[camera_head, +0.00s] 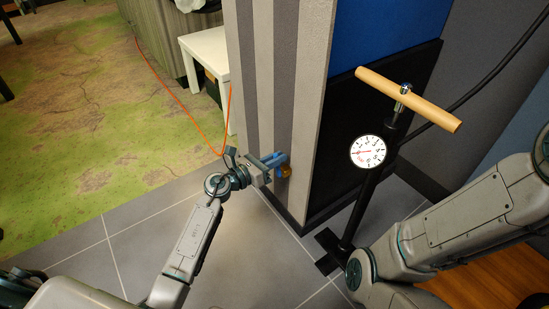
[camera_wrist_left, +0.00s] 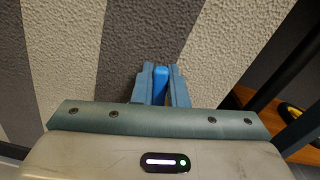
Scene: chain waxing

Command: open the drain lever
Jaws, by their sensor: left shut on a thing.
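The drain lever (camera_wrist_left: 160,84) is a blue handle between the two fingers of my left gripper (camera_wrist_left: 160,88) in the left wrist view. The fingers are shut on it. In the head view my left gripper (camera_head: 277,160) is at the lower part of the striped wall corner, with an orange-brown fitting (camera_head: 286,171) just beside the fingertips. The gripper hides most of the lever there, so its angle is hard to tell. My right arm comes in from the right in the head view, but its gripper is out of the picture.
A black floor pump (camera_head: 368,190) with a wooden handle and a round gauge stands right of the striped wall (camera_head: 268,90). A white side table (camera_head: 208,50) and a thin orange cable (camera_head: 180,100) are at the back left. The grey tiled floor (camera_head: 130,235) at left is clear.

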